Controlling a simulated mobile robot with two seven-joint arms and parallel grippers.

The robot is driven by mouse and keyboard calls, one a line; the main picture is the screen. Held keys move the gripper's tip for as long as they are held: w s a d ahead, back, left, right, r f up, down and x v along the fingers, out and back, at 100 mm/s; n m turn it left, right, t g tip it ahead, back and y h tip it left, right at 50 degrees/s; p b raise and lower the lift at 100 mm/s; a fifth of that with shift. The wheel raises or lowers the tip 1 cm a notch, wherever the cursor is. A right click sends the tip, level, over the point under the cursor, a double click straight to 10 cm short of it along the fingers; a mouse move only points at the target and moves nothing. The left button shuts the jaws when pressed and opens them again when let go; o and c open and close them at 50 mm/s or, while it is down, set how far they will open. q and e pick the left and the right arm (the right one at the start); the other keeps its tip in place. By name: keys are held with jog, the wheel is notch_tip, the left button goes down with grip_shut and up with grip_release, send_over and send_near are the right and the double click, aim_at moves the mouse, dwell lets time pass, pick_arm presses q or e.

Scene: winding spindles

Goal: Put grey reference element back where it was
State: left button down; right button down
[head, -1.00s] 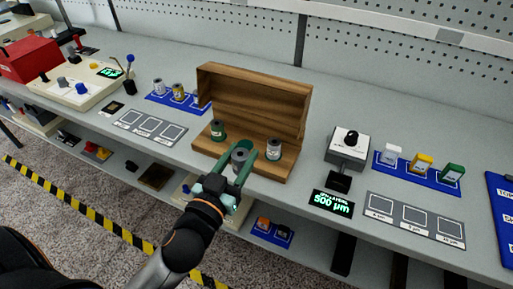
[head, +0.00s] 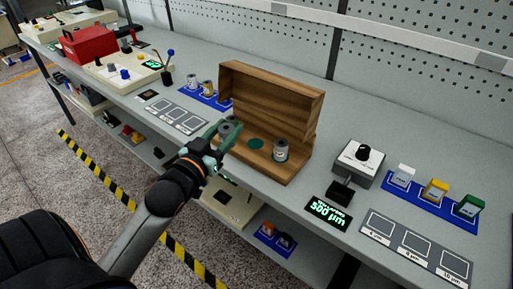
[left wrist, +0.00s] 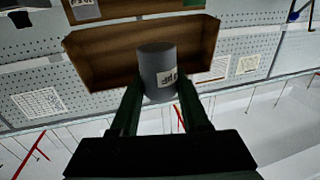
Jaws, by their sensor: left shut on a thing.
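My left gripper (head: 225,132) is shut on a grey cylindrical element (head: 227,128) at the front left of the open wooden box (head: 292,94). In the left wrist view the grey element (left wrist: 155,70), with a white label, sits between the two dark fingers (left wrist: 157,100), with the wooden box (left wrist: 95,62) behind it. A round green spot (head: 255,143) lies bare in the middle of the box floor. Another grey element with a pale label (head: 281,150) stands at the right of the box. The box's left end is partly hidden by my gripper. My right gripper is not in view.
A grey device with a black knob (head: 360,158) and a 500 µm display (head: 329,212) stand right of the box. More pads (head: 178,116) lie left.

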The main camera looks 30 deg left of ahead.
pick_arm(q)
jog(key=a+r+b, duration=0.1)
jog(key=a+r, duration=0.4)
jog(key=a, duration=0.2)
jog(key=w+d+f, duration=0.2)
jog(key=w+f, duration=0.1)
jog(key=w+d+f, duration=0.2)
jog(key=w, duration=0.2)
jog(key=w+d+f, duration=0.2)
jog(key=w+f, duration=0.1)
jog(key=shift+w+d+f+b, duration=0.2)
jog(key=shift+d+f+b, duration=0.15)
jog(key=shift+d, duration=0.05)
jog(key=shift+w+d+f, duration=0.1)
jog(key=shift+w+f, duration=0.05)
jog(key=f, duration=0.3)
jog(key=shift+w+d+f, duration=0.15)
jog(key=shift+w+d, duration=0.1)
jog(key=shift+w, duration=0.1)
jog(key=shift+f, duration=0.4)
jog(key=shift+c, duration=1.9)
grip_release()
jog(key=shift+f, duration=0.1)
